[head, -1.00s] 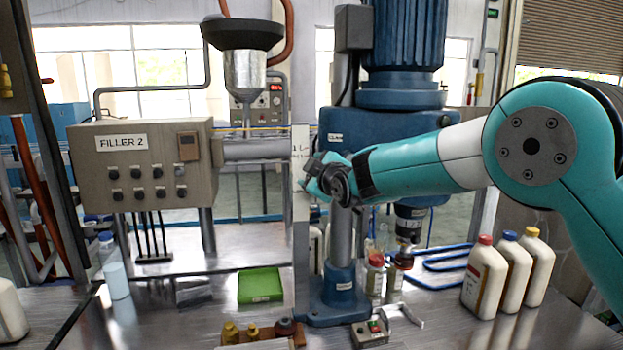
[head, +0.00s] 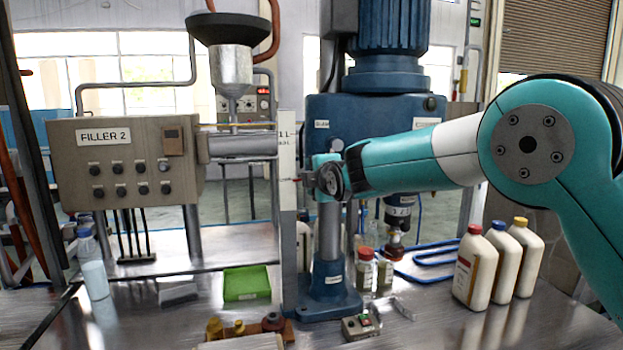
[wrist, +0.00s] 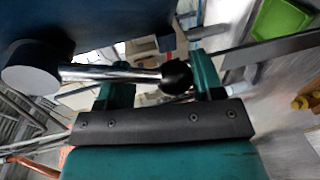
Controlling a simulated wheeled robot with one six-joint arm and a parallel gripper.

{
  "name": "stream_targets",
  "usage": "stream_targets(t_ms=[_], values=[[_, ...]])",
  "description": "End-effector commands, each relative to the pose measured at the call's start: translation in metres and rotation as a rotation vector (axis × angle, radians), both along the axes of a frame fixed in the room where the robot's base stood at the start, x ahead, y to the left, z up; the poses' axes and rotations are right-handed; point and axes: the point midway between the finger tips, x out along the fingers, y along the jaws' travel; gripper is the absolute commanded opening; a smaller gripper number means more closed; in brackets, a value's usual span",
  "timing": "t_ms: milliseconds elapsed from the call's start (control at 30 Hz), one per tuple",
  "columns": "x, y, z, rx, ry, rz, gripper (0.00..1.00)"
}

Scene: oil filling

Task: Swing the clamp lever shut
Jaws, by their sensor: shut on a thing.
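The clamp lever (wrist: 112,73) is a bright metal rod with a black ball knob (wrist: 176,77). It runs from a grey round hub (wrist: 32,67) on a dark blue body at the left of the wrist view. My gripper (wrist: 160,83) has its two teal fingers at the knob end, and the knob sits between them beside the right finger. My gripper is shut on the lever. In the head view my gripper (head: 308,175) is at the blue machine's column, beside the pale upright scale post (head: 287,215); the lever is hard to make out there.
A grey FILLER 2 control box (head: 125,162) stands left. A green tray (head: 247,284) and a small switch box (head: 361,326) lie on the metal table. Several bottles stand there, including white ones (head: 480,268) at right. The blue machine head (head: 373,128) is close behind my gripper.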

Motion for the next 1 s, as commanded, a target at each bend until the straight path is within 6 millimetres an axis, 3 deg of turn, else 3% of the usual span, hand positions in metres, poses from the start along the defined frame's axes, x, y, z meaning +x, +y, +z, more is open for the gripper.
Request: stream_targets(t_ms=[467, 500, 600, 1000], values=[[0.0033, -0.0074, 0.0043, -0.014, -0.015, -0.013, 0.51], [0.0034, -0.0074, 0.0045, -0.014, -0.015, -0.013, 0.63], [0.0032, -0.0070, 0.0044, -0.013, -0.015, -0.012, 0.86], [-0.0042, -0.0036, 0.0029, -0.013, -0.010, -0.003, 0.87]])
